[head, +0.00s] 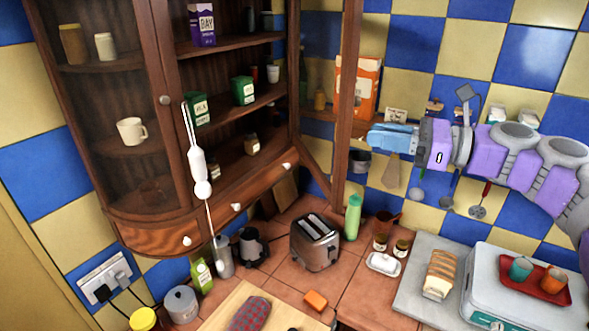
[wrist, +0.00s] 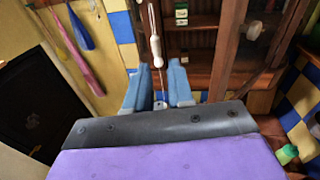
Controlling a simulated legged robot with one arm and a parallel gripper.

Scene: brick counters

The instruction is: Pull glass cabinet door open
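The brown wooden cabinet (head: 230,190) fills the left of the head view. Its left glass door (head: 120,90) is closed and has a round knob (head: 165,100). Its right glass door (head: 349,90) stands swung out, with the shelves beside it uncovered. In the wrist view a door frame with a pale knob (wrist: 253,30) stands right of my fingers. My gripper (head: 372,138), with blue fingers, is just right of the swung-out door's edge in the head view; contact cannot be told. The wrist view shows the fingers (wrist: 159,85) apart, with nothing held between them.
Below are a toaster (head: 315,241), a green bottle (head: 352,217) and jars on the tiled counter. Utensils hang on the back wall.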

